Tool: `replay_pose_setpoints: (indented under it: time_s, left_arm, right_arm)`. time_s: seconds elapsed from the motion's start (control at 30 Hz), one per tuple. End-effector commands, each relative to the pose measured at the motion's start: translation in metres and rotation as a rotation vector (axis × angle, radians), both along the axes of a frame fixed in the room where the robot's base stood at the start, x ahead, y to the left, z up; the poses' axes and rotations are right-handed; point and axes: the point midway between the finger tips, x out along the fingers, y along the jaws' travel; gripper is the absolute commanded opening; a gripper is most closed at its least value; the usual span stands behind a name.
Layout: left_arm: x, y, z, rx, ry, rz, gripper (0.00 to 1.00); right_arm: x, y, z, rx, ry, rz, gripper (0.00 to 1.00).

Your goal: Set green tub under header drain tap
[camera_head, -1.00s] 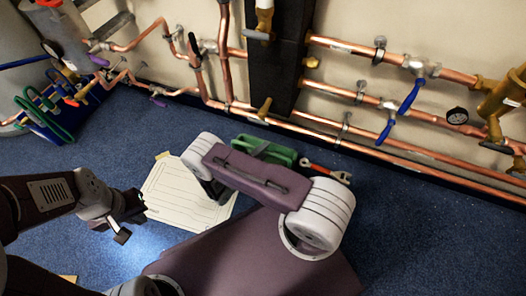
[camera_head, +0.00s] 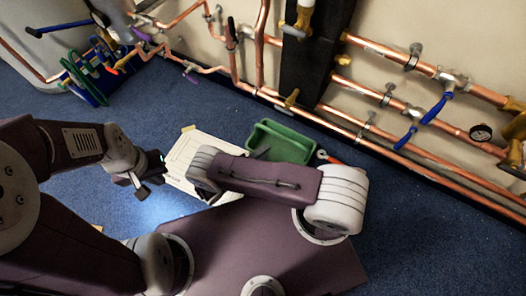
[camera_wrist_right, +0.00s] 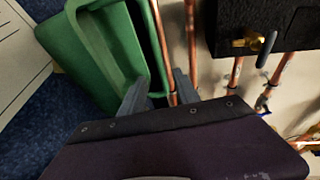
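The green tub (camera_head: 292,141) is an open rectangular bin on the blue floor near the wall, just behind my right arm. It fills the upper left of the right wrist view (camera_wrist_right: 95,50). My right gripper (camera_wrist_right: 160,88) is open, with its fingers apart at the tub's near end and the tub's side edge showing between them. In the head view its tip is mostly hidden by my arm. My left gripper (camera_head: 150,180) is open and empty above the floor. A brass tap (camera_head: 292,98) sits low on the pipes above and behind the tub; I see no label naming it.
Copper pipes (camera_head: 420,155) run along the wall, with blue-handled valves (camera_head: 437,108) at the right. A red-handled tool (camera_head: 328,157) lies right of the tub. A pale sheet (camera_head: 183,160) lies to its left. A blue rack with green items (camera_head: 88,88) stands far left.

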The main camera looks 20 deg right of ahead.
Motion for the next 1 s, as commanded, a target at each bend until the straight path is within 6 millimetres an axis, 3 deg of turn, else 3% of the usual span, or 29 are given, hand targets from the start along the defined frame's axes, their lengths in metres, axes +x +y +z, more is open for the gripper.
replay_pose_setpoints:
  time_s: [0.17, 0.27, 0.5, 0.6, 0.73, 0.77, 0.9, 1.0]
  left_arm:
    - [0.0, 0.0, 0.0, 0.0, 0.0, 0.0, 0.0]
    - [0.0, 0.0, 0.0, 0.0, 0.0, 0.0, 0.0]
    - [0.0, 0.0, 0.0, 0.0, 0.0, 0.0, 0.0]
    - [0.0, 0.0, -0.001, 0.0, 0.0, 0.0, 0.0]
    - [0.0, 0.0, -0.001, 0.0, 0.0, 0.0, 0.0]
    - [0.0, 0.0, -0.001, 0.0, 0.0, 0.0, 0.0]
    - [0.0, 0.0, -0.001, 0.0, 0.0, 0.0, 0.0]
    - [0.0, 0.0, 0.0, 0.0, 0.0, 0.0, 0.0]
  right_arm:
    - [-0.001, -0.006, 0.013, 0.107, -0.079, -0.126, 0.38]
    - [-0.01, -0.017, 0.04, 0.309, -0.27, -0.405, 0.38]
    - [-0.052, -0.028, 0.121, 0.721, -1.037, -1.374, 0.38]
    - [-0.066, -0.026, 0.155, 0.772, -1.424, -1.817, 0.38]
    - [-0.074, -0.027, 0.19, 0.718, -1.87, -2.315, 0.38]
    - [-0.075, -0.028, 0.196, -0.677, 1.91, 2.355, 0.38]
    - [-0.078, -0.032, 0.212, -0.455, 1.726, 2.11, 0.38]
    - [-0.078, -0.033, 0.216, -0.406, 1.681, 2.053, 0.38]
